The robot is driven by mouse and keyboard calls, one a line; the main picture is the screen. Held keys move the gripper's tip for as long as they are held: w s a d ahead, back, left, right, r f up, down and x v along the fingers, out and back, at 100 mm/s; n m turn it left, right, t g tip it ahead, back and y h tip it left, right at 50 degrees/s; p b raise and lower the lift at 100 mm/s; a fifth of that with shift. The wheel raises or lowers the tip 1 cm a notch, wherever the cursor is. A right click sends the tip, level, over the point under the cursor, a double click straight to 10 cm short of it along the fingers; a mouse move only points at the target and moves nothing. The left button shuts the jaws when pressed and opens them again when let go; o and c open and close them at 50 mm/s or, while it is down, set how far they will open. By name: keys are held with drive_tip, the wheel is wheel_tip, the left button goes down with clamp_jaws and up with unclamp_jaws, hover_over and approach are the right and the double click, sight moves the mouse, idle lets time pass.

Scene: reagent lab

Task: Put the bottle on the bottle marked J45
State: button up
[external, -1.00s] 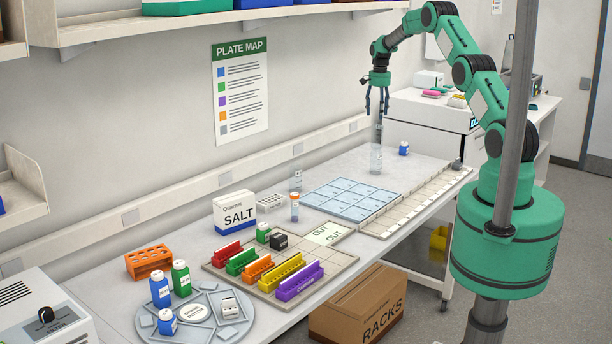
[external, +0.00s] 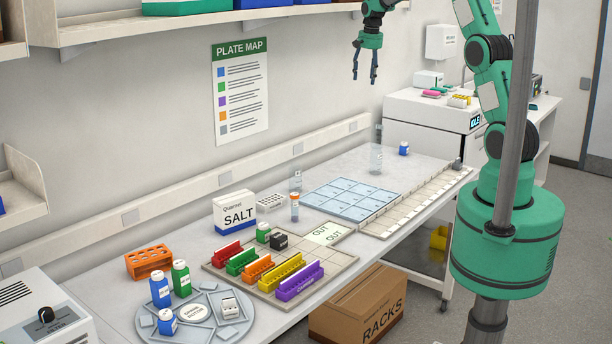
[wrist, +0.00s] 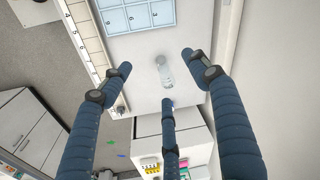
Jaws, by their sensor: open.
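My gripper (external: 365,79) is open and empty, high above the back of the bench. A clear, see-through bottle or cylinder (external: 376,158) stands upright on the bench's far end, well below it; in the wrist view a clear upright thing (wrist: 164,72) shows between my spread fingers. A small blue bottle (external: 404,148) stands near it at the far right. Blue bottles (external: 159,290) and a green bottle (external: 181,279) stand at the round grey tray (external: 222,331). Labels are too small to read, so I cannot tell which bottle is J45.
An orange-capped vial (external: 295,208) and a faint clear container (external: 296,179) stand mid-bench, near the SALT box (external: 234,213). Coloured racks (external: 300,281) fill the front grid. A blue numbered mat (external: 352,195) lies right of them. A wall shelf (external: 200,26) overhangs the left.

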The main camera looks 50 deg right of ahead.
drive_tip(key=s+a+r+n+t, duration=0.1)
drive_tip(key=s+a+r+n, duration=0.2)
drive_tip(key=s+a+r, duration=0.6)
drive_tip(key=s+a+r+n+t, duration=0.15)
drive_tip(key=s+a+r, duration=0.35)
drive_tip(key=s+a, duration=0.65)
drive_tip(key=s+a+f+n, duration=0.1)
drive_tip(key=s+a+n, duration=0.1)
drive_tip(key=s+a, duration=0.2)
drive_tip(key=s+a+f+n+t, duration=0.1)
drive_tip(key=s+a, duration=0.3)
drive_tip(key=s, duration=0.7)
drive_tip(key=s+a+f+n+t, duration=0.1)
drive_tip(key=s+a+f+n, duration=0.2)
drive_tip(key=s+a, duration=0.2)
drive_tip(key=shift+s+y, duration=0.3)
drive_tip(key=shift+s, duration=0.85)
drive_tip(key=shift+f+n, duration=0.1)
drive_tip(key=shift+n, duration=0.15)
wheel_tip(320, 180, down, 18)
drive_tip(key=b, duration=1.8)
drive_tip(key=shift+f+b, duration=0.25)
drive_tip(key=shift+b, duration=0.1)
